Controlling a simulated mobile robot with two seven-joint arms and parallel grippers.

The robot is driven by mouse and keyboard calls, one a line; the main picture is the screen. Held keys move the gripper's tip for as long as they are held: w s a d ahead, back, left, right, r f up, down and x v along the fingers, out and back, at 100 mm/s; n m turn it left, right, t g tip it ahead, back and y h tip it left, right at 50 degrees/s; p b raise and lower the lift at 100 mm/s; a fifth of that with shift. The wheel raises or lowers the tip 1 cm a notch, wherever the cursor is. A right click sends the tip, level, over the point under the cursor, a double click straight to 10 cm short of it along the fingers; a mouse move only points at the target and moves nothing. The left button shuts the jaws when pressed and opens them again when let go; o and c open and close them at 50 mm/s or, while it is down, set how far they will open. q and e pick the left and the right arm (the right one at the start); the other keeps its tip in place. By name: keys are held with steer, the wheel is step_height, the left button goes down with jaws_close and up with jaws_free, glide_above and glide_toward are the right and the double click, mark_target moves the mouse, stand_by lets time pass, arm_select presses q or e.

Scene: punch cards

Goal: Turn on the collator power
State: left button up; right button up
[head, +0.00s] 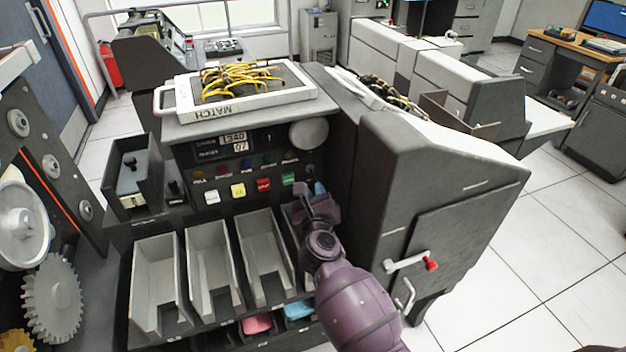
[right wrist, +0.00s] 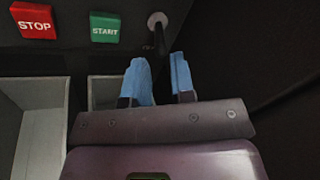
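The collator (head: 440,150) is a dark grey machine in the middle of the head view, with a front control panel. At the panel's right end a switch with a pale round tip on a dark stem (right wrist: 157,20) shows in the right wrist view, right of the green START button (right wrist: 104,28). My right gripper (right wrist: 160,62) is open and empty. Its two blue fingers point at the panel, just below the switch and apart from each other. In the head view my right gripper (head: 319,189) partly hides that end of the panel. My left gripper is not in view.
The red STOP button (right wrist: 34,22) is left of START. Grey card bins (head: 208,265) stand below the panel. A plugboard marked MATCH (head: 245,90) with yellow wires lies on top. A red-tipped handle (head: 412,263) sticks out from the machine's side. Open tiled floor lies right.

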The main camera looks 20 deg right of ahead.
mark_target(314, 179)
steer(key=x, duration=0.3)
steer(key=shift+w+d+f, duration=0.1)
steer(key=shift+w, duration=0.3)
steer(key=shift+w+d+b, duration=0.2)
steer(key=shift+w+b, duration=0.15)
steer(key=shift+w, duration=0.35)
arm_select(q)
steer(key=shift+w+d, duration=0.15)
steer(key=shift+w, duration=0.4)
